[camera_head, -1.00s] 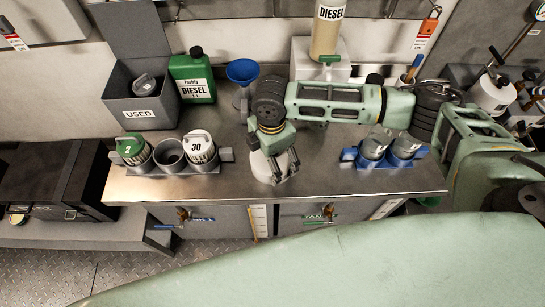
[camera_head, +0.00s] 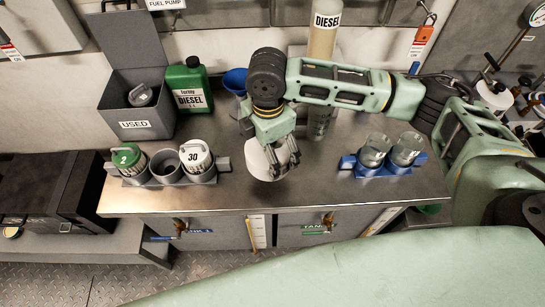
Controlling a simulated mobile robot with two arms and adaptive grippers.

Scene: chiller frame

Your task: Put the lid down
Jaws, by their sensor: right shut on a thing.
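My right gripper (camera_head: 280,160) comes in from the right and points down over the middle of the metal bench. It is shut on a pale round lid (camera_head: 258,163), which shows partly behind and left of the fingers. The lid is at or just above the bench top (camera_head: 235,190); I cannot tell whether it touches. My left gripper is not in view.
A grey holder with a green canister (camera_head: 126,158) and a white one (camera_head: 196,155) stands left. A blue holder (camera_head: 348,163) with two clear jars stands right. Behind are a grey USED bin (camera_head: 137,110), a green diesel can (camera_head: 188,90) and a blue funnel (camera_head: 235,80).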

